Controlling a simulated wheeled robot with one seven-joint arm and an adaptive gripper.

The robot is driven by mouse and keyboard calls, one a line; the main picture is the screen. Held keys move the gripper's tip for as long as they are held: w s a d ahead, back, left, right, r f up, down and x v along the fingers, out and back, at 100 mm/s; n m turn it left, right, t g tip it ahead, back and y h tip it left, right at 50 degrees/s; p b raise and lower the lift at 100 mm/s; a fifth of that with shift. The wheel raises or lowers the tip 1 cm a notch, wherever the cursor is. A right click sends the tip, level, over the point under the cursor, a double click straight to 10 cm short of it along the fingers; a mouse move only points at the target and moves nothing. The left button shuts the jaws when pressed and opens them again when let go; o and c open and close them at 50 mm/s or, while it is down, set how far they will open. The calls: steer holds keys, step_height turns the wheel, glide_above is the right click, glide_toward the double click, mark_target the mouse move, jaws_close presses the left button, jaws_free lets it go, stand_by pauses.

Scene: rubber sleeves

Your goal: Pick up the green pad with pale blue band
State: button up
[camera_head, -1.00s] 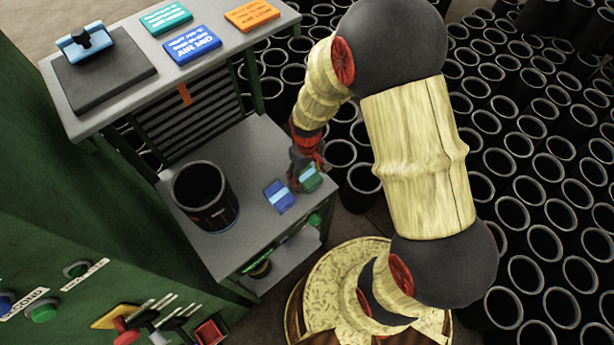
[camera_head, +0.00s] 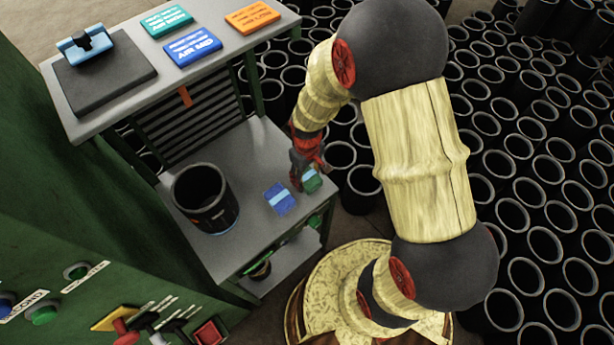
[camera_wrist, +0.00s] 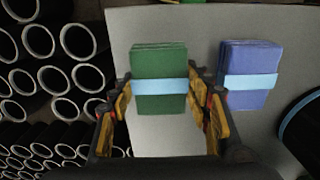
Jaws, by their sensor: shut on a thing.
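The green pad with a pale blue band (camera_wrist: 159,62) is between the two fingers of my gripper (camera_wrist: 160,105) in the wrist view. My gripper is shut on it, with the fingers at its left and right sides near the band. In the head view, the green pad (camera_head: 312,183) shows at the right edge of the grey shelf, partly hidden by my gripper (camera_head: 305,178). I cannot tell whether the pad is clear of the shelf.
A blue pad with a pale blue band (camera_head: 279,198) lies close beside it; it also shows in the wrist view (camera_wrist: 251,60). A black cylinder (camera_head: 205,200) stands on the grey shelf (camera_head: 238,236). Many black sleeves (camera_head: 520,190) crowd the floor at right.

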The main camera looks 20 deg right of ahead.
mark_target(307, 176)
step_height(307, 176, up, 4)
steer(key=shift+w+f+p, duration=0.1)
steer(key=shift+f+p, duration=0.15)
steer(key=shift+p, duration=0.4)
steer(key=s+a+r+p, duration=0.3)
steer(key=s+a+r, duration=0.5)
steer(key=s, duration=0.3)
steer(key=shift+s+a+r, duration=0.15)
steer(key=shift+s+r, duration=0.1)
steer(key=shift+r, duration=0.4)
steer(key=o, duration=0.5)
steer(key=shift+c, duration=1.1)
